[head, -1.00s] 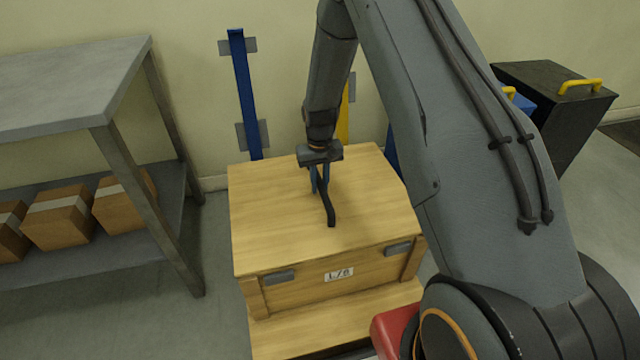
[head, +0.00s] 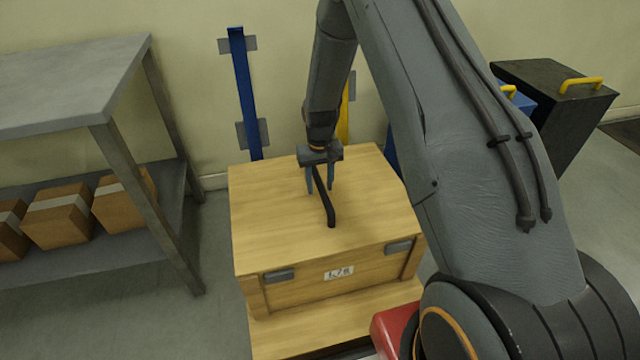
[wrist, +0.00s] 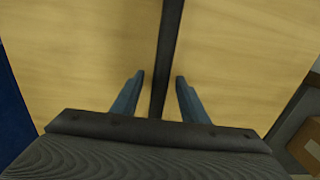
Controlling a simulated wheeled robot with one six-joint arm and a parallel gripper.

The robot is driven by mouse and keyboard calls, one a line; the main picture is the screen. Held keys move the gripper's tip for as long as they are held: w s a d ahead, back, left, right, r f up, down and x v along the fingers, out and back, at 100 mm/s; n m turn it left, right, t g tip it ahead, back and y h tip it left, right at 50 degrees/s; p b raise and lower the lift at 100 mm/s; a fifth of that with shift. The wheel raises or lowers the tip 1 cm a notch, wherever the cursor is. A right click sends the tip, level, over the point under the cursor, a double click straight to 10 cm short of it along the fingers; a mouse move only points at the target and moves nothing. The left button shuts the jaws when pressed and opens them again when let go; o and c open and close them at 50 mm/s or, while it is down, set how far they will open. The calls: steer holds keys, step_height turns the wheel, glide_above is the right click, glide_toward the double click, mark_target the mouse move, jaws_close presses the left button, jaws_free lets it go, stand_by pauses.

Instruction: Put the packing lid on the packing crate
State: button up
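The packing lid (head: 270,215) is a flat light-wood board with a black bar handle (head: 330,210) along its middle. It lies on top of the wooden packing crate (head: 310,282), which has grey latches and a white label on its front. Lid and crate edges look lined up in the head view. My gripper (head: 321,190) is over the lid at the handle, fingers pointing down. In the wrist view the two blue-grey fingers (wrist: 158,90) are apart, with the black handle (wrist: 167,50) between them and gaps on both sides. The lid (wrist: 90,50) fills most of that view.
The crate stands on a wooden base (head: 330,325). A grey shelf table (head: 70,85) with cardboard boxes (head: 60,215) stands at the left. A blue post (head: 243,95) is at the wall behind. A black bin (head: 555,95) with a yellow handle stands at the back right.

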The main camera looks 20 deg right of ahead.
steer(key=shift+s+f, duration=0.1)
steer(key=shift+s, duration=0.05)
step_height(320, 180, up, 7)
steer(key=shift+f+p, duration=0.1)
steer(key=shift+p, duration=0.45)
steer(key=shift+a+r, duration=0.1)
steer(key=shift+r, duration=0.75)
steer(key=s+a+r+n, duration=0.1)
steer(key=s+a+r, duration=0.4)
steer(key=r, duration=0.4)
steer(key=s+a+r, duration=0.3)
steer(key=s+r, duration=0.5)
steer(key=s+a+r+n+p, duration=0.1)
steer(key=s+r, duration=0.3)
steer(key=s, duration=0.7)
steer(key=s+r+n, duration=0.1)
steer(key=s+r, duration=0.4)
steer(key=s, duration=0.7)
steer(key=d+r+m+p, duration=0.3)
steer(key=d+r+p, duration=0.6)
steer(key=p, duration=0.9)
steer(key=shift+w+r+p, duration=0.25)
steer(key=shift+r+p, duration=0.1)
steer(key=shift+r, duration=0.1)
